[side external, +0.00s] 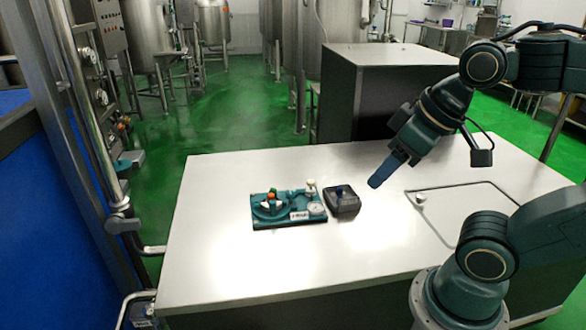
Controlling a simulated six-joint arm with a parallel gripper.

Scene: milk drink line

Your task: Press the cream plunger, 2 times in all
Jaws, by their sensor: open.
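A small cream-coloured plunger (311,186) stands upright at the back right corner of a teal device (262,222) on the metal table. My gripper (377,181) has blue fingers and points down and to the left. It is above the table, to the right of the plunger, and apart from it. The fingers overlap in this view, so the gap between them is hard to see. Nothing shows between them.
The teal device also carries an orange-and-white part (272,199) and a round dial (317,209). A dark box (343,206) with a blue knob stands just right of it. The metal table (215,235) is clear on the left. A small round knob (421,198) is at right.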

